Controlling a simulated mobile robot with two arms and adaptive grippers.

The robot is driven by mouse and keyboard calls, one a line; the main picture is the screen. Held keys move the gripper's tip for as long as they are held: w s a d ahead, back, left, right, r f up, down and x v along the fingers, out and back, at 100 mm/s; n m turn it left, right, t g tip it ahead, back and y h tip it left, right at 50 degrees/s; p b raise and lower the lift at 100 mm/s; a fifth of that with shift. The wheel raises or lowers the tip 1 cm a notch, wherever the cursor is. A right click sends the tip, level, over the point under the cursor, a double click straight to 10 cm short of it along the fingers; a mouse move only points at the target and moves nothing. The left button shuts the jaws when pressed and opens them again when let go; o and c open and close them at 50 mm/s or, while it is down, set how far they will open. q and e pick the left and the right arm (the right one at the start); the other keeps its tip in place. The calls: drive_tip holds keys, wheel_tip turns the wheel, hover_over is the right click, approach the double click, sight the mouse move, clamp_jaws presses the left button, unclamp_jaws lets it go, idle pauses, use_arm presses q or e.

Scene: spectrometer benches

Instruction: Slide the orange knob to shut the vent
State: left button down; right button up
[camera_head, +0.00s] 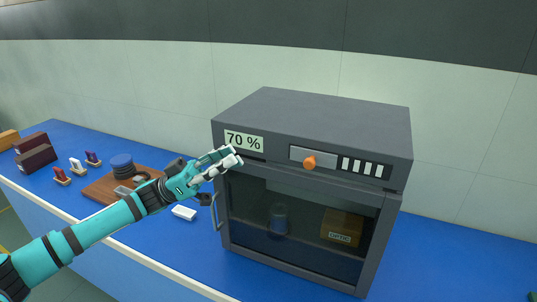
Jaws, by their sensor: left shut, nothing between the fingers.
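The orange knob (309,162) sticks out of the front panel of a dark grey cabinet (335,106). It sits on a light grey slide plate (327,160), left of the plate's middle. To its right is a row of several white vent slots (363,168). They show white, not covered by the plate. My left gripper (238,158) is shut and empty. It is in front of the cabinet's upper left corner, just below the 70 % label, to the left of the knob and apart from it. My right gripper is not in view.
The cabinet's glass door (300,221) is closed, with a handle (215,211) at its left edge. A box and a dark jar show inside. A wooden board (101,191) with a blue round piece and several small items lie left on the blue bench (443,262). The bench right of the cabinet is clear.

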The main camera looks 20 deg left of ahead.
sight(311, 161)
use_arm(q)
drive_tip(key=w+d+r+p, duration=0.2)
drive_tip(key=d+p, duration=0.3)
drive_tip(key=d, duration=0.5)
drive_tip(key=shift+w+d+r, duration=0.15)
drive_tip(key=shift+w+d, duration=0.15)
drive_tip(key=shift+d, duration=0.1)
drive_tip(key=shift+d, duration=0.1)
drive_tip(key=d+p, duration=0.1)
drive_tip(key=d, duration=0.8)
drive_tip(key=shift+s+d+p, duration=0.15)
drive_tip(key=shift+d+p, duration=0.05)
drive_tip(key=shift+p, duration=0.15)
